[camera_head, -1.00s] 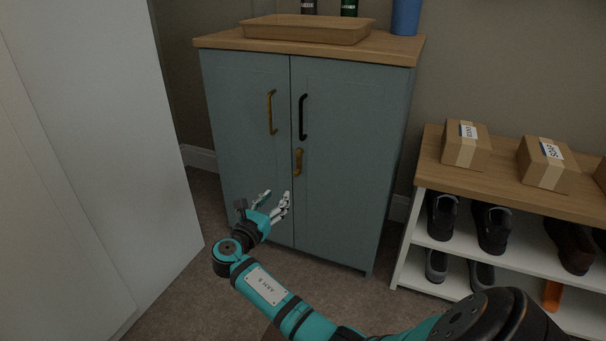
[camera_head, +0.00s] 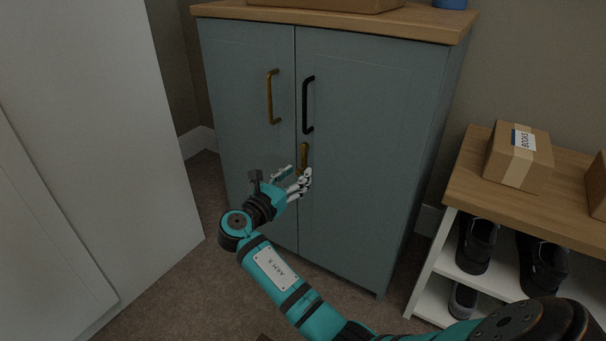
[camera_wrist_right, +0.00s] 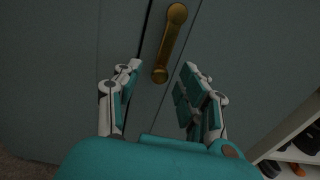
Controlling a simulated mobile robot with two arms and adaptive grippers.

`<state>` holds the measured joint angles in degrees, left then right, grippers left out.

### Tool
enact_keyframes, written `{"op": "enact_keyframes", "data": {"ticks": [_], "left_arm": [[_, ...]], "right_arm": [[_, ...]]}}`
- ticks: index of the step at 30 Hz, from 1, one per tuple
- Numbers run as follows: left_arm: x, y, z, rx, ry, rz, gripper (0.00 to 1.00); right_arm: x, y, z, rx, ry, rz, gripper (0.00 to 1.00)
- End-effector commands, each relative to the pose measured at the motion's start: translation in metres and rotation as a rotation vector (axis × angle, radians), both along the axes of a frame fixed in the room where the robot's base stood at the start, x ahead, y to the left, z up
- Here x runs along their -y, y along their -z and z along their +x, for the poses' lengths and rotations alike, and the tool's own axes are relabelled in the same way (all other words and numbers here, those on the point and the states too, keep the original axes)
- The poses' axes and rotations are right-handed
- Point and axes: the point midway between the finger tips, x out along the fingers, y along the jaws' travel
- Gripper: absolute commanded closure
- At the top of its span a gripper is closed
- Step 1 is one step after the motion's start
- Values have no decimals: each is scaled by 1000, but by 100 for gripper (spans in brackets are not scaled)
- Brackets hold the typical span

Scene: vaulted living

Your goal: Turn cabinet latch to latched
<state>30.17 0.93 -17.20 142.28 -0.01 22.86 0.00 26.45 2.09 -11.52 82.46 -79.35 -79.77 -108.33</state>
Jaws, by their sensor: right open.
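The blue-grey cabinet (camera_head: 375,130) has two doors that meet at a vertical seam. A small brass latch (camera_head: 304,157) sits near the seam, below the door handles, and lies roughly along the seam. In the right wrist view the latch (camera_wrist_right: 170,42) is ahead of my fingers, with its lower end just beyond the gap between the fingertips. My right gripper (camera_head: 292,176) is open and empty, just below the latch; it also shows in the right wrist view (camera_wrist_right: 160,70). Whether a fingertip touches the latch I cannot tell. My left gripper is not in view.
A brass handle (camera_head: 270,97) is on the left door and a black handle (camera_head: 307,105) on the right door. A white panel (camera_head: 85,120) stands at the left. A shoe rack (camera_head: 480,190) with boxes and shoes stands at the right.

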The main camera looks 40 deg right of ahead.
Motion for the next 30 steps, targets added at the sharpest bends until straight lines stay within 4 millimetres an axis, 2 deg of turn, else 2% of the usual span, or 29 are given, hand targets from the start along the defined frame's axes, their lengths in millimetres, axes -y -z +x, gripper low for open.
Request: {"op": "enact_keyframes", "data": {"ticks": [8, 18, 30], "left_arm": [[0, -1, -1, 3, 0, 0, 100], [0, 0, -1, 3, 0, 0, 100], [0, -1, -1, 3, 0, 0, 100]], "right_arm": [[-1, -1, 0, 0, 0, 0, 59], [-1, 0, 0, 0, 0, 0, 100], [1, 0, 0, 3, 0, 1, 100]]}}
